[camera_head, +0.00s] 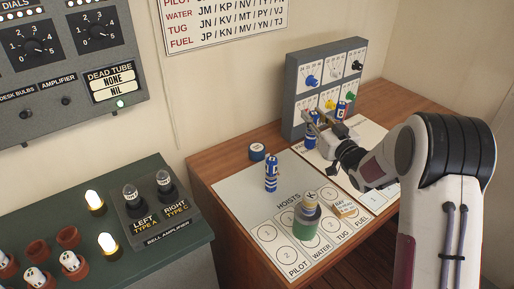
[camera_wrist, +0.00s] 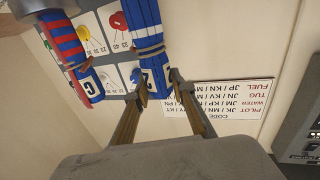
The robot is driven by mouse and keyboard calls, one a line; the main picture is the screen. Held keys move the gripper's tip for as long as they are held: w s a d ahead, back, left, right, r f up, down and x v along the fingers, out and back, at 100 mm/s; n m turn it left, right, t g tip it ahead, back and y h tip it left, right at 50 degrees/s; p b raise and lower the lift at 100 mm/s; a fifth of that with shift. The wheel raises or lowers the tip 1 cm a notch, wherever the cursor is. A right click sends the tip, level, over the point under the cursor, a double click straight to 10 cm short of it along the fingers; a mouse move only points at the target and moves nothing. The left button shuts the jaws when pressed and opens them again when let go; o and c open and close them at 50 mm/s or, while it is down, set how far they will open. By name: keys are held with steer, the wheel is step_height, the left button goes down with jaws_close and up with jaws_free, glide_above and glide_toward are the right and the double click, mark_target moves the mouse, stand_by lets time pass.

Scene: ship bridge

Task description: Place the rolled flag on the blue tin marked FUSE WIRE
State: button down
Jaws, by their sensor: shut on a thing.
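A blue-and-white rolled flag with a tag lettered in blue is between the fingertips of my gripper (camera_wrist: 156,86); it shows large in the wrist view (camera_wrist: 150,40) and small in the head view (camera_head: 311,143). My gripper (camera_head: 313,124) is shut on it, in front of the grey panel. A short round blue tin (camera_head: 257,152) stands on the wooden desk near the wall, left of my gripper; its marking is too small to read. Its top looks clear.
Another blue-and-white rolled flag (camera_head: 271,174) stands on the HOISTS sheet (camera_head: 240,192), close to the tin. A red, blue and white flag (camera_wrist: 72,55) is beside the held one. A green cylinder (camera_head: 305,221) with a grey top and a small block (camera_head: 344,208) stand nearer the front.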

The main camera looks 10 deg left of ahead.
steer(key=w+a+r+n+g+y, duration=0.1)
steer(key=a+r+n+g+y, duration=0.1)
steer(key=a, duration=0.7)
steer(key=w+a+r+n+g+y, duration=0.2)
steer(key=a+r+n+g+y, duration=0.1)
steer(key=a, duration=0.6)
steer(key=shift+n+g+y, duration=0.3)
steer(key=shift+g+y, duration=0.2)
steer(key=shift+y, duration=0.1)
steer(key=shift+w+f, duration=0.1)
step_height(320, 180, down, 6)
steer(key=shift+f, duration=0.1)
steer(key=shift+f, duration=1.85)
steer(key=shift+f, duration=0.15)
